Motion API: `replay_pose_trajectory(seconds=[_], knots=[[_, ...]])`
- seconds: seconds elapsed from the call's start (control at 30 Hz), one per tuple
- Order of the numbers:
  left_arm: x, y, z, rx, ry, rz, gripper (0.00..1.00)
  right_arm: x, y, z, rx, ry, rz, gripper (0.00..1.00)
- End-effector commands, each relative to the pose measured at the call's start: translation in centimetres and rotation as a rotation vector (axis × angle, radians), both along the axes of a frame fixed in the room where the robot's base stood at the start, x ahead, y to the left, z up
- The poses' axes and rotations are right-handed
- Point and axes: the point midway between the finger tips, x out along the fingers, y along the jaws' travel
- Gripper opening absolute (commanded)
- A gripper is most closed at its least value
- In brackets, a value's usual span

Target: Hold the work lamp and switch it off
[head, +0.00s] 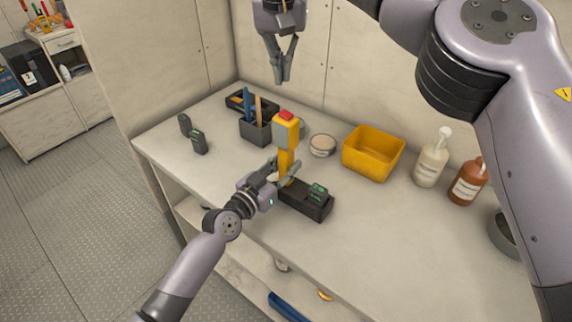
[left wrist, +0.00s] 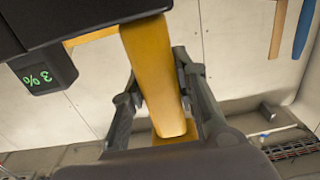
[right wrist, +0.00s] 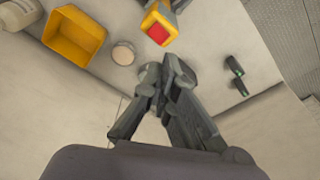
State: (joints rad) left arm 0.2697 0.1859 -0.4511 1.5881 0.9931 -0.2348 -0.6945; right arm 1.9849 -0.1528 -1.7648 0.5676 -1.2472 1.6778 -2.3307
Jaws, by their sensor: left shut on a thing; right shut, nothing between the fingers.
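My right gripper (head: 283,78) is shut and empty, pointing down, above and apart from the lamp. In the right wrist view the red button (right wrist: 158,34) shows beyond the fingertips (right wrist: 165,72). I cannot tell whether the lamp is lit.
On the bench (head: 230,190) stand a dark cup with tools (head: 256,132), a round tin (head: 322,145), a yellow bin (head: 373,153) and two bottles (head: 432,160). Two small black packs (head: 199,143) are at the left. A panelled wall (head: 345,60) rises behind. The bench's left front is clear.

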Motion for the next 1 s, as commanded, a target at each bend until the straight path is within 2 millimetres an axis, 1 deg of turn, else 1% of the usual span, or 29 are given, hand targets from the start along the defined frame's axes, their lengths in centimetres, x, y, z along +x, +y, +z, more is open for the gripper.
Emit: replay_pose_trajectory(seconds=[0.03,0.2,0.4,0.6,1.0], knots=[[0.0,0.0,0.0,0.001,0.001,0.0,0.0,0.0,-0.1,-0.7,-0.001,0.003,0.001,0.0],[0.0,0.0,0.0,0.001,0.001,0.0,0.0,0.0,-0.1,-2.9,0.0,0.003,-0.001,0.0],[0.0,0.0,0.0,0.001,0.001,0.0,0.0,0.0,-0.1,-4.8,0.001,0.003,-0.002,0.0],[0.0,0.0,0.0,0.001,0.001,0.0,0.0,0.0,0.0,-5.4,0.001,0.001,-0.002,0.0],[0.0,0.0,0.0,0.0,0.0,0.0,0.0,0.0,0.0,-5.4,0.002,0.001,-0.003,0.0]])
